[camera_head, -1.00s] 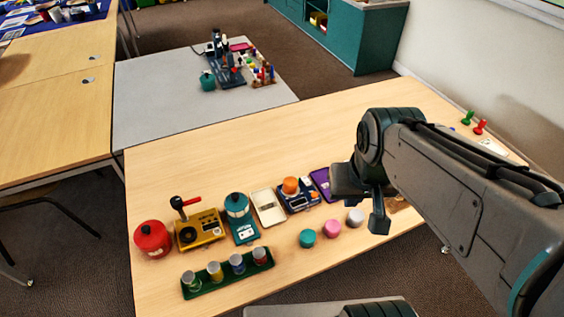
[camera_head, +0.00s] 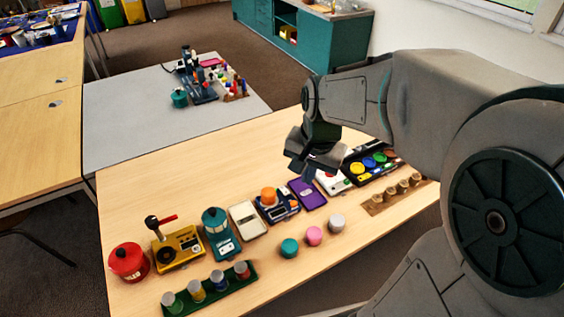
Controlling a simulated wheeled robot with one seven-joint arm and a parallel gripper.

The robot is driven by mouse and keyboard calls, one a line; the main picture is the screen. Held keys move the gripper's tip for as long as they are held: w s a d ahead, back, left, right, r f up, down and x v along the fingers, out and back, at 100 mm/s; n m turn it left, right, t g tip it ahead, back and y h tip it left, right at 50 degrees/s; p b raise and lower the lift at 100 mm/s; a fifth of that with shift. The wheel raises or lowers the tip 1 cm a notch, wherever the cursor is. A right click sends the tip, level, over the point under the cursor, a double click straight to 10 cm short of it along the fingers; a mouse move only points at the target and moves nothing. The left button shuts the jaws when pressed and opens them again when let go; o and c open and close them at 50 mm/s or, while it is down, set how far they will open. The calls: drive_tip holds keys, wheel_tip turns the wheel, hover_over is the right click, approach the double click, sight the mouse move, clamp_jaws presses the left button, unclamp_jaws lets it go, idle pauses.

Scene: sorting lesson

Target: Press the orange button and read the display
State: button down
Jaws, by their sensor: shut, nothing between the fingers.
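The orange button (camera_head: 268,195) is a round orange cap on a dark blue device (camera_head: 289,208) on the wooden table (camera_head: 340,262). The device has small pale details on its front; I cannot make out a display reading. My gripper (camera_head: 307,175) is shut and empty. It shows above and to the right of the orange button, apart from it, over the back of the purple item (camera_head: 307,194). The arm reaches in from the right and hides part of the table's far right side.
Left of the device stand a cream box (camera_head: 247,220), a teal lantern-like object (camera_head: 220,240), a yellow lever box (camera_head: 177,248) and a red pot (camera_head: 129,262).

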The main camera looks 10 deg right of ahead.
sight(294, 203)
drive_tip(key=w+f+m+g+b, duration=0.1)
drive_tip(key=w+f+m, duration=0.6)
drive_tip(key=w, duration=0.3)
drive_tip(key=shift+d+f, duration=0.2)
drive_tip(key=shift+d, duration=0.05)
drive_tip(key=f, duration=0.9)
drive_tip(key=f+b, duration=0.1)
drive_tip(key=f, duration=0.4)
drive_tip(key=shift+w+a, duration=0.15)
drive_tip(key=shift+w, duration=0.25)
